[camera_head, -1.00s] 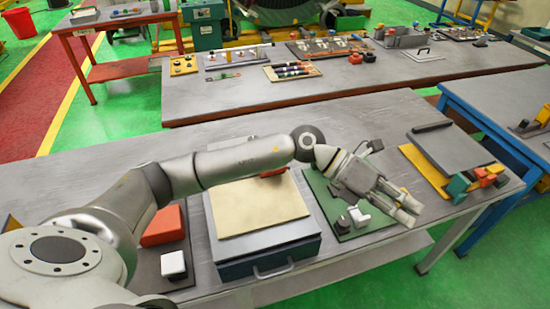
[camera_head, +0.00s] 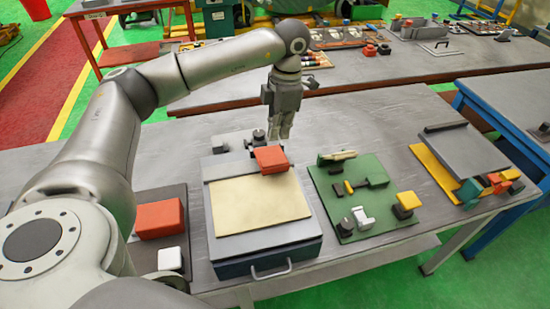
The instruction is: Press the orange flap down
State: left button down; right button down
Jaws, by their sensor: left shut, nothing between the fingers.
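My left gripper (camera_head: 279,137) hangs fingers-down just behind the flap, shut and empty. The fingertips are partly hidden near a small dark part (camera_head: 257,138) at the box's back; whether they touch the flap I cannot tell. My right gripper is out of view.
An orange block (camera_head: 159,218) and a white block (camera_head: 170,259) sit on a dark plate left of the box. A green board (camera_head: 330,205) with small parts lies to its right. A grey panel on a yellow base (camera_head: 430,168) stands farther right. Bare tabletop lies behind the green board.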

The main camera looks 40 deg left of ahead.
aim_at(275, 160)
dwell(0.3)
pick_arm(q)
jog(key=shift+s+a+f+b, duration=0.1)
jog(key=shift+s+f+b, duration=0.1)
jog(key=shift+f+b, duration=1.25)
jog(key=shift+s+a+f+b, duration=0.15)
jog(key=shift+f+b, duration=0.55)
jog(key=shift+f, duration=1.35)
